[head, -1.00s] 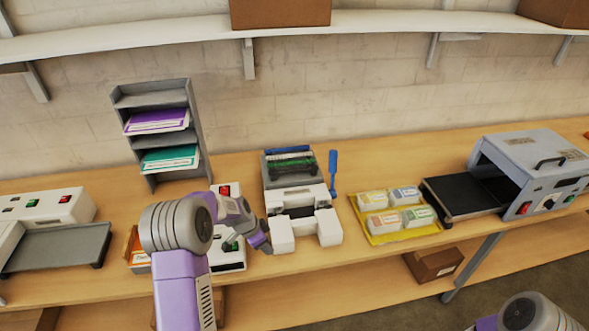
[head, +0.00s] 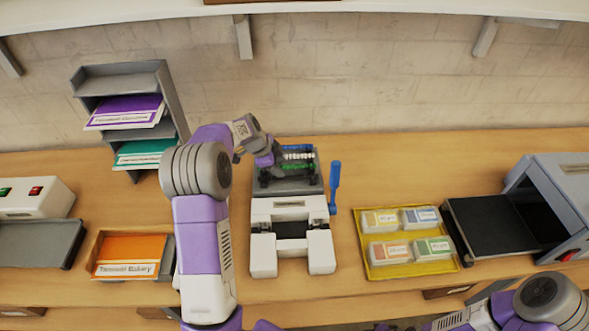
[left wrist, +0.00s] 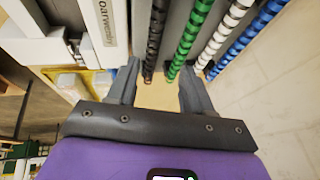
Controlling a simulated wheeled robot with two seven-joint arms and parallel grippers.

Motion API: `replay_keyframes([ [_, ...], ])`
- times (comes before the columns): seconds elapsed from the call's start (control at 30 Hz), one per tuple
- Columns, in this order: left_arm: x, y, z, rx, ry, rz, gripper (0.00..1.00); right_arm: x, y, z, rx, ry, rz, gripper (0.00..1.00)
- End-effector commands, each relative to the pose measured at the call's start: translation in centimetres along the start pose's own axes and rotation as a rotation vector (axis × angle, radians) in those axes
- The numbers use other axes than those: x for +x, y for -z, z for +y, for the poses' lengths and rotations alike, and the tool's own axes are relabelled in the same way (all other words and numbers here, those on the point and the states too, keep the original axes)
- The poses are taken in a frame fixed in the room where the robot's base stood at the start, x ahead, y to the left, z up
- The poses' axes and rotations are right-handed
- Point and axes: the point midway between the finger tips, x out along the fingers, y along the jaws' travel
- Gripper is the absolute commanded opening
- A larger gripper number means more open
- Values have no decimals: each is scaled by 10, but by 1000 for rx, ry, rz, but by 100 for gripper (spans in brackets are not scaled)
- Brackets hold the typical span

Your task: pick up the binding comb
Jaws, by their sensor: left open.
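Several binding combs lie side by side in a grey tray (head: 302,187) behind the white binding machine (head: 289,208). In the left wrist view they are a black comb (left wrist: 154,42), a green comb (left wrist: 190,42), a white comb (left wrist: 225,36) and a blue comb (left wrist: 251,37). My left gripper (head: 272,168) is at the tray's left end, partly hiding the combs in the head view. In the left wrist view its fingers (left wrist: 160,88) are open and empty, with the black and green comb ends in line with the gap. My right gripper is out of view.
A blue lever (head: 335,186) stands at the machine's right. A yellow tray (head: 410,263) of small boxes and a laminator (head: 568,195) are further right. A grey paper rack (head: 120,75) and an orange-paper tray (head: 130,256) are on the left.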

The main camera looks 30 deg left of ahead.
Motion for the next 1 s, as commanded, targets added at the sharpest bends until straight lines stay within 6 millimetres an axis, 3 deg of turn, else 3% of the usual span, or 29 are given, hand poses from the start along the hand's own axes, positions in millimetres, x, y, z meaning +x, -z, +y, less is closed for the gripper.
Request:
replay_keyframes([
  [0.4,56,0,6,-1,-4,-2,51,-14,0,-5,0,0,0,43],
  [0.73,64,0,5,0,0,-1,51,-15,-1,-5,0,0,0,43],
  [1.0,64,0,5,0,0,-1,11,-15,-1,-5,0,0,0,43],
])
